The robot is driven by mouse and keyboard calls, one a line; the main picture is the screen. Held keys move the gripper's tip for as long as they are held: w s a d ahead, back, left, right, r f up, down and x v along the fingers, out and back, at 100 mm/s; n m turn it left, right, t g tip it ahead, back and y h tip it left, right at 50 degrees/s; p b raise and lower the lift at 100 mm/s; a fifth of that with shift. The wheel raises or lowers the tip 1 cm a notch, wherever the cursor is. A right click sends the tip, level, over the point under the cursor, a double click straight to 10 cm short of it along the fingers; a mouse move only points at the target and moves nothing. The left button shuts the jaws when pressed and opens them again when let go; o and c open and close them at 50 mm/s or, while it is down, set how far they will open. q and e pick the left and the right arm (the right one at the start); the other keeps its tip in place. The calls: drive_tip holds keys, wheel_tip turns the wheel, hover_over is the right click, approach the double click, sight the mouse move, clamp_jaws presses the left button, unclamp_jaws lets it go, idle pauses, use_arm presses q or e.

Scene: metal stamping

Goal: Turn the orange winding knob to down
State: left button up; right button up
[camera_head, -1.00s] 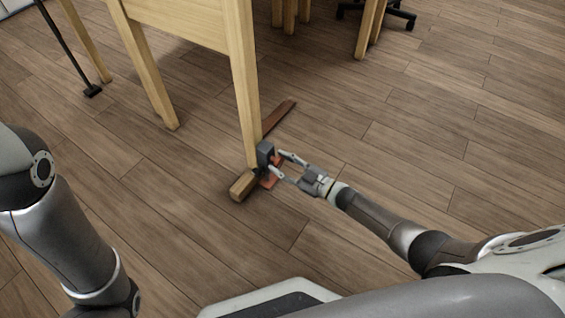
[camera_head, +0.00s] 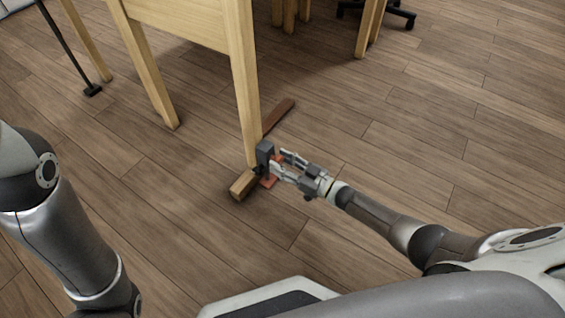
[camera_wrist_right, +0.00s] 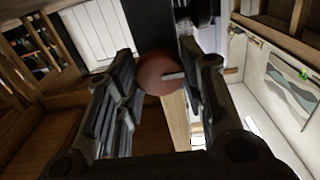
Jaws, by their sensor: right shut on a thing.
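The orange-red round knob (camera_wrist_right: 160,73) shows in the right wrist view, with a pale bar across its face. It sits against a dark grey block (camera_wrist_right: 152,28), which also shows in the head view (camera_head: 264,155) at the foot of a wooden table leg. My right gripper (camera_head: 276,161) reaches in from the right at this block. Its two fingers stand on either side of the knob in the wrist view, shut on it. In the head view the fingers partly hide the knob. My left gripper is out of view; only its arm shows at left.
A wooden bar (camera_head: 243,186) and a reddish-brown strip (camera_head: 280,116) lie on the floor by the table leg (camera_head: 246,100). A small orange piece (camera_head: 268,183) lies below the fingers. The plank floor (camera_head: 420,170) to the right is clear.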

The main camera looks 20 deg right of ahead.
drive_tip(key=shift+d, duration=0.1)
drive_tip(key=o, duration=1)
drive_tip(key=shift+o, duration=0.2)
drive_tip(key=v, duration=1.2)
